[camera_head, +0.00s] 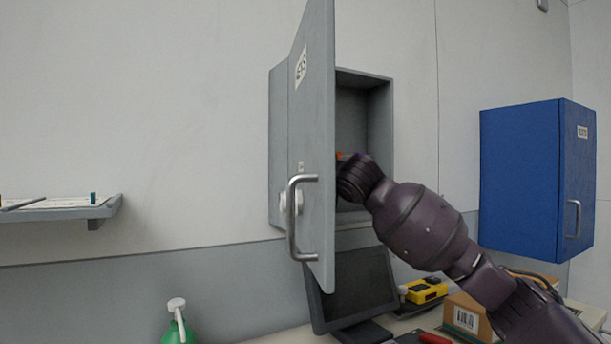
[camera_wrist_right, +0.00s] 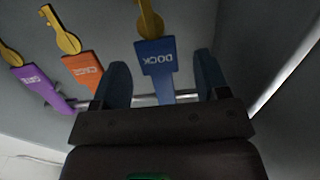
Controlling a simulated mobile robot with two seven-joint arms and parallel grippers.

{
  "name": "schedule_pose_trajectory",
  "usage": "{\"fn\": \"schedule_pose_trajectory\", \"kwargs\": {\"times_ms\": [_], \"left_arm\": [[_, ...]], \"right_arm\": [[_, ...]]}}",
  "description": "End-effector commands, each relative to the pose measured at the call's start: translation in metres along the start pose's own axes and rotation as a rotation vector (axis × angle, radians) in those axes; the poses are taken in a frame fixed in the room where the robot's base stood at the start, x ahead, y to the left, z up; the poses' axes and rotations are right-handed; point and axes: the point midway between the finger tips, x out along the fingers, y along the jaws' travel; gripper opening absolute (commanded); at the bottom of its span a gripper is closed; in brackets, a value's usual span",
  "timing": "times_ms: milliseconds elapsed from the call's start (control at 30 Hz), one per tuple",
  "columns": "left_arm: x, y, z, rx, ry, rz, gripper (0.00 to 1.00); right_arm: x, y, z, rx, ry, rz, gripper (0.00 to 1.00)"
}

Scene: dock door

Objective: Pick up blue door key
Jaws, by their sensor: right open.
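The blue door key is a blue tag (camera_wrist_right: 156,60) marked DOCK with a gold key (camera_wrist_right: 149,18); it hangs inside the grey cabinet in the right wrist view. My right gripper (camera_wrist_right: 161,72) is open, with one finger on each side of the blue tag and visible gaps between tag and fingers. In the head view my right arm reaches into the grey cabinet (camera_head: 377,120), and its fingers are hidden behind the open cabinet door (camera_head: 316,130). The blue key is hidden there too. My left gripper is not in view.
An orange tag (camera_wrist_right: 82,70) and a purple tag (camera_wrist_right: 40,88), each with a gold key, hang left of the blue one. A metal rod (camera_wrist_right: 185,96) runs behind the fingers. A closed blue cabinet (camera_head: 520,180) is at right; a dark monitor (camera_head: 352,290) stands below the grey cabinet.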

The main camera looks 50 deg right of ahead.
Motion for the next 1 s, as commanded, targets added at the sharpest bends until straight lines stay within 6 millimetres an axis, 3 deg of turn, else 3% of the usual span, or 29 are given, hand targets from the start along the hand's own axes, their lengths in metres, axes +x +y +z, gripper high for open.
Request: {"fn": "schedule_pose_trajectory", "kwargs": {"times_ms": [233,600,867,1000], "left_arm": [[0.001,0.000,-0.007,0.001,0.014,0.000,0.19],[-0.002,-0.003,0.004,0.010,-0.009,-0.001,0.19],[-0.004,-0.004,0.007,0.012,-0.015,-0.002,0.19],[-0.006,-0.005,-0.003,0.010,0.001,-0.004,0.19]], "right_arm": [[0.000,0.000,-0.001,0.000,0.001,0.000,0.68],[0.000,0.000,-0.001,0.000,0.001,0.000,0.15],[-0.002,0.000,-0.004,0.001,0.003,0.000,0.15],[-0.013,0.001,-0.017,0.002,0.008,0.000,0.12]]}}
